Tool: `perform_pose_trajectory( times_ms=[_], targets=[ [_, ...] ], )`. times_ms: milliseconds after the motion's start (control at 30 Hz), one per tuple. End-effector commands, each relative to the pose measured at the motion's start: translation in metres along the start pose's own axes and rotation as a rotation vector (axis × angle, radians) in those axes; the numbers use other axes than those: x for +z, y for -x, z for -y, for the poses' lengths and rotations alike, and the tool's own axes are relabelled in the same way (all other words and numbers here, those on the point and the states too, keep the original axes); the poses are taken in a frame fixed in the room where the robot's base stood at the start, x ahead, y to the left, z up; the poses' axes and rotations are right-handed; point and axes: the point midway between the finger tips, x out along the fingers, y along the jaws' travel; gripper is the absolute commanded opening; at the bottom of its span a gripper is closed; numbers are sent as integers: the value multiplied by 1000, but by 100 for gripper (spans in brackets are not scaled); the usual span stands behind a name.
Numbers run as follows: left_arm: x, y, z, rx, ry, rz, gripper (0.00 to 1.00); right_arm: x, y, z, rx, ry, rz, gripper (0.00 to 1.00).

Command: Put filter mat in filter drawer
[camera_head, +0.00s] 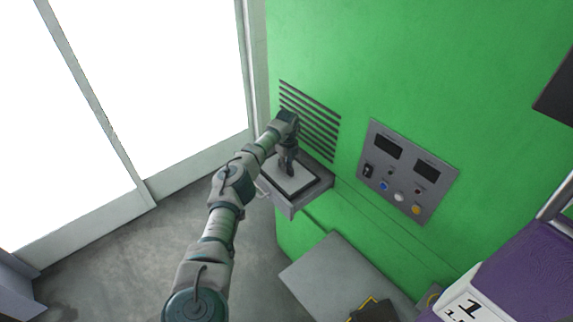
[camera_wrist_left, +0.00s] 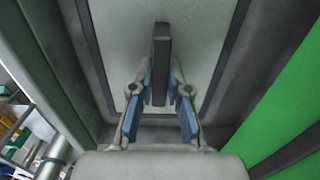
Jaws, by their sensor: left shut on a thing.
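The filter mat (camera_head: 295,181) is a pale flat panel with a dark frame and an upright dark handle. It is at the open grey filter drawer (camera_head: 291,209), which sticks out of the green machine. My left gripper (camera_head: 288,167) is over the mat, shut on its handle (camera_wrist_left: 161,55). In the left wrist view the pale mat (camera_wrist_left: 205,35) lies within the grey drawer walls (camera_wrist_left: 235,75). I cannot tell whether it rests fully on the drawer floor. My right gripper is not in view.
Dark vent slots (camera_head: 312,120) are above the drawer, and a grey control panel (camera_head: 407,172) is to its right. A grey box-like surface (camera_head: 335,273) is below, with a black and yellow object (camera_head: 373,310). A purple thing (camera_head: 525,265) is at lower right. Bare floor (camera_head: 130,262) lies left.

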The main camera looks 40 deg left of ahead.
Motion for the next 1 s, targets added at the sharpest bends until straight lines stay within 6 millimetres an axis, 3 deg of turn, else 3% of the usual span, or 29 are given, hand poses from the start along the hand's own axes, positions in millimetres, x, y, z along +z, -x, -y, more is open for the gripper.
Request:
perform_pose_trajectory(
  times_ms=[33,67,133,433,567,1000],
  targets=[
    [0,-1,0,0,1,0,0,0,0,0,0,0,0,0],
    [0,-1,0,0,1,0,23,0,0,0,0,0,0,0],
    [1,-1,0,0,1,-1,41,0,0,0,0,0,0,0],
    [0,1,0,0,1,0,41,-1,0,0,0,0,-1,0],
    [0,12,0,-1,0,0,41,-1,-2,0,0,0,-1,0],
    [0,102,1,-2,2,0,41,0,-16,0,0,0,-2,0]
  ],
)
